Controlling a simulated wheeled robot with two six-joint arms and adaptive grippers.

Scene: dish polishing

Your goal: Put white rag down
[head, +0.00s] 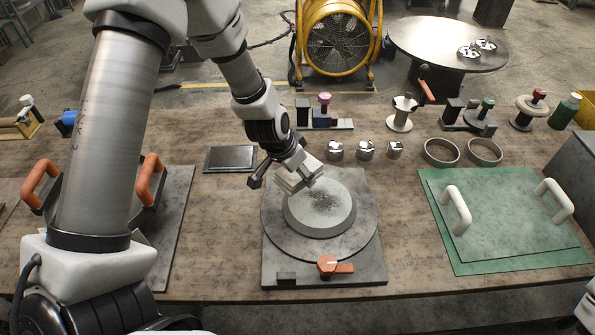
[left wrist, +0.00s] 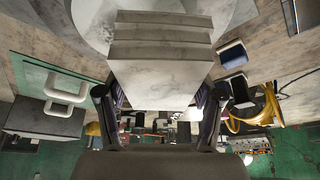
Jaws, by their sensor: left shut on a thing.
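My left gripper (head: 284,176) is shut on a folded white rag (head: 299,178). The rag is at the upper left rim of a round grey dish (head: 320,222), partly over it; I cannot tell whether it touches. Dark specks mark the middle of the dish. The dish lies on a round turntable (head: 277,235) with an orange handle (head: 335,266) at its front. In the left wrist view the layered rag (left wrist: 160,75) sits between the two dark fingers, with the pale dish (left wrist: 88,15) behind it. My right gripper is not in view.
A dark flat plate (head: 230,158) lies left of the turntable. Several metal pieces and rings (head: 441,152) stand behind and to the right. A green plate with white handles (head: 505,218) lies at the right. Bare wood (head: 408,235) shows between it and the turntable.

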